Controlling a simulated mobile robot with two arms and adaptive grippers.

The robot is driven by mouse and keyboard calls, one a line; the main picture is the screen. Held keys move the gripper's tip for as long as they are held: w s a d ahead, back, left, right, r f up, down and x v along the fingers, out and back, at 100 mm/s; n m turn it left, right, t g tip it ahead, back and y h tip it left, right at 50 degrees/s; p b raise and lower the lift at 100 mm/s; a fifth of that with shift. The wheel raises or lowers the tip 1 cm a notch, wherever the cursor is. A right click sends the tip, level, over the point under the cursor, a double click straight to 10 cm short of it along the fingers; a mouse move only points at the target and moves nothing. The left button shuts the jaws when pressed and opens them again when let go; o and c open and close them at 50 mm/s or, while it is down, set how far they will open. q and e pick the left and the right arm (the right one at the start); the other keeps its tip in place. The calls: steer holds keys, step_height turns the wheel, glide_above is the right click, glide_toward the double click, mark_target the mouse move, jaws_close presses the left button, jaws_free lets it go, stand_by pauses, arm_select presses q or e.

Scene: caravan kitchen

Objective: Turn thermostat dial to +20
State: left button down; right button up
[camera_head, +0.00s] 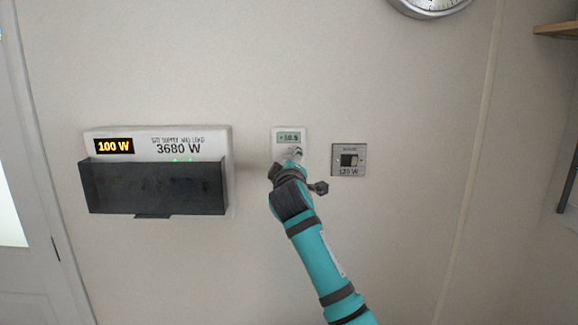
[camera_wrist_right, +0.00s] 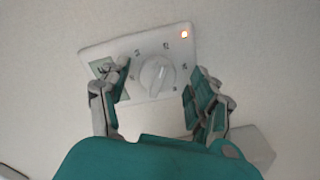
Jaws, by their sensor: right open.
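The white thermostat (camera_head: 277,136) is on the wall in the middle of the head view, with a small display (camera_head: 288,137) that seems to read about +18.5. My right gripper (camera_head: 292,155) is in front of the thermostat's lower part and hides the dial in the head view. In the right wrist view its open fingers (camera_wrist_right: 158,88) stand on either side of the dial, with gaps visible. My left gripper is not in view.
A white power panel (camera_head: 218,145) with a dark cover (camera_head: 150,188) is left of the thermostat. A grey switch plate (camera_head: 349,170) is close on the right. A round clock (camera_head: 430,5) is at the top. Bare wall lies between them.

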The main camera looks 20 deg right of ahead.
steer(key=v, duration=1.2)
